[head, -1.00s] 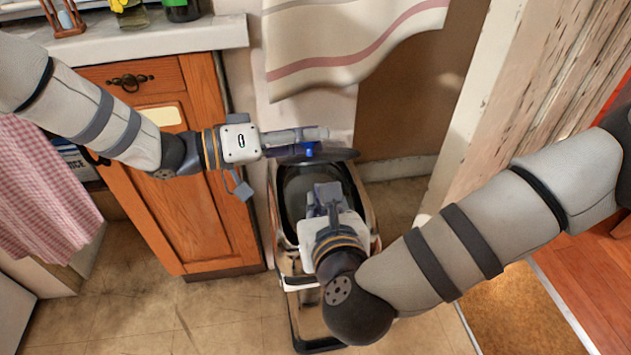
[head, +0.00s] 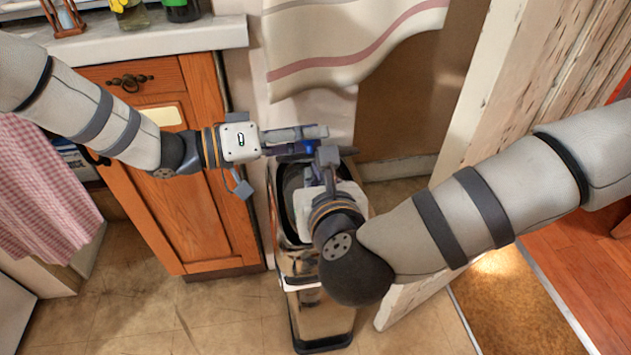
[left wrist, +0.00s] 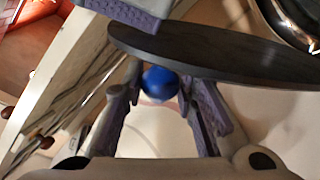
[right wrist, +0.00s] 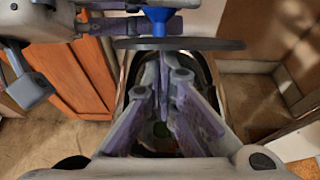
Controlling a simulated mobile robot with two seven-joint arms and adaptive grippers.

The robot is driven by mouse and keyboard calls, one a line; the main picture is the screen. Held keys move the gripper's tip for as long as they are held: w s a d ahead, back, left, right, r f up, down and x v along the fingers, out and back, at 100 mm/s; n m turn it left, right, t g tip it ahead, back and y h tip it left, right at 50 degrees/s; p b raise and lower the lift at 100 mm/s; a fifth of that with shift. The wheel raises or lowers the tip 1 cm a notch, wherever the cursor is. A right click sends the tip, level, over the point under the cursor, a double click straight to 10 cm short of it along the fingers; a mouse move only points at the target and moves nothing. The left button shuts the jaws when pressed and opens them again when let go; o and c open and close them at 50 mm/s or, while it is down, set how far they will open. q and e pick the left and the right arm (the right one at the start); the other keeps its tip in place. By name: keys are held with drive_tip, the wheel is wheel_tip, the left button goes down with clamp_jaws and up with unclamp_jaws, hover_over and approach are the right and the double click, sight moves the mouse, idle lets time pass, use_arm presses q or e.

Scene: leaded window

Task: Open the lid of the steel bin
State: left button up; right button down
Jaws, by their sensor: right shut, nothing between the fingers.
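The steel bin (head: 303,265) stands upright on the floor, with its dark inside showing below the lid. The dark round lid (right wrist: 180,44) is raised and shows edge-on in the right wrist view. Its blue knob (left wrist: 160,83) is on the far side, away from the opening. My left gripper (head: 318,140) is behind the lid, its fingers closed about the knob. My right gripper (right wrist: 166,65) is shut and empty, over the bin's opening and close in front of the lid. In the head view my right gripper hides part of the lid and bin.
A wooden cabinet (head: 190,210) stands close left of the bin. A striped curtain (head: 345,50) hangs behind it. A peeling white door (head: 480,110) is on the right. Tiled floor (head: 230,315) is clear in front and to the left.

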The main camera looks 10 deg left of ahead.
use_arm(q)
drive_tip(key=o, duration=0.4)
drive_tip(key=shift+s+f, duration=0.2)
drive_tip(key=shift+f, duration=0.1)
use_arm(e)
drive_tip(key=shift+w+r, duration=0.15)
drive_tip(key=shift+r, duration=0.2)
